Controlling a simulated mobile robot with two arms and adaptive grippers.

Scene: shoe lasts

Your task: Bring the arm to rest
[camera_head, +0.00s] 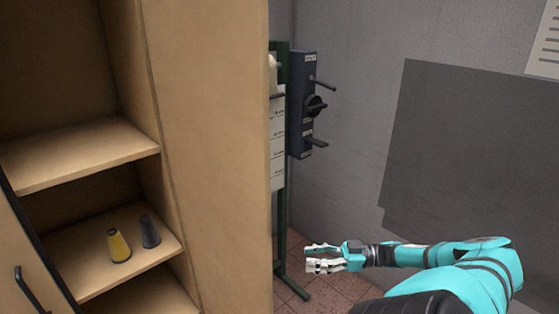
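My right arm reaches in from the bottom right, teal and black. Its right gripper (322,258) points left, in front of the grey wall and above the tiled floor. Its white fingers look apart, with nothing seen between them. My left gripper is not in the picture.
A wooden cabinet (215,150) fills the left side. On its shelf (92,284) stand a yellow cone-like piece (119,246) and a dark grey one (150,232). A blue wall box (301,105) with knobs is beside a green stand (281,215). Tiled floor (325,297) shows below.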

